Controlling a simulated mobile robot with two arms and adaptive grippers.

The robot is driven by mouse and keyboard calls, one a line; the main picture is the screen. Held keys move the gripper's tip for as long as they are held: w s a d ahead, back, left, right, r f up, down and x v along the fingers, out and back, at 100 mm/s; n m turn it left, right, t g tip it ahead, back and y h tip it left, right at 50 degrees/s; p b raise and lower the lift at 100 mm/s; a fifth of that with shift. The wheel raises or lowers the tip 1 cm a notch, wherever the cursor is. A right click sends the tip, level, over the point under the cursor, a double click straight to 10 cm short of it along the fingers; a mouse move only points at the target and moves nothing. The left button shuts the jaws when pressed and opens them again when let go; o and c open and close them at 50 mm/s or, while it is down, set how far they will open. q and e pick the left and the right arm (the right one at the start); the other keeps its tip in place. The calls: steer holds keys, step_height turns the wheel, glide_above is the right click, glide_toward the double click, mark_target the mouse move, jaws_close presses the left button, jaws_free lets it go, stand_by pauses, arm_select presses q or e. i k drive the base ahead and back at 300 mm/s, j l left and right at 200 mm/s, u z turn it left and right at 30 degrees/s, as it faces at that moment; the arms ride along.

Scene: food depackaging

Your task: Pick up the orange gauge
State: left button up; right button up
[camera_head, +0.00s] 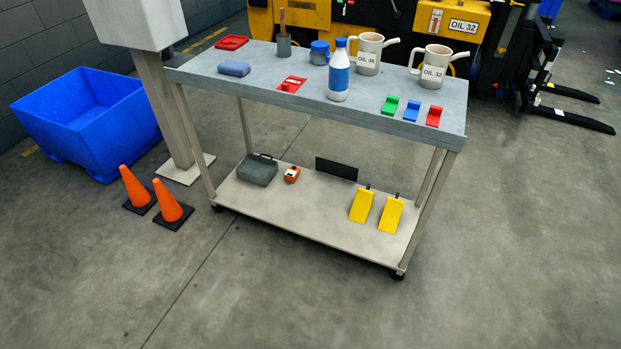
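A small orange gauge (292,174) with a dark and pale face sits on the lower shelf of the grey cart, left of the shelf's middle. It stands just right of a dark grey case (257,170), with a small gap between them. Nothing covers it from the front, and the cart's top is above it. Neither of my grippers shows in the head view.
The cart top (230,90) holds bottles, oil jugs and small coloured items. A black panel (337,169) and two yellow wedges (361,205) share the lower shelf (320,218). Two orange cones (168,203) and a blue bin (84,122) stand left. The front floor is clear.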

mark_target(291, 175)
steer(key=i+l+u, duration=0.2)
steer(key=i+z, duration=0.2)
steer(key=z, duration=0.3)
steer(key=i+j+z, duration=0.2)
steer(key=z, duration=0.2)
steer(key=i+j+z, duration=0.15)
steer(key=j+z, duration=0.25)
steer(key=i+j+z, duration=0.1)
steer(key=j+z, duration=0.3)
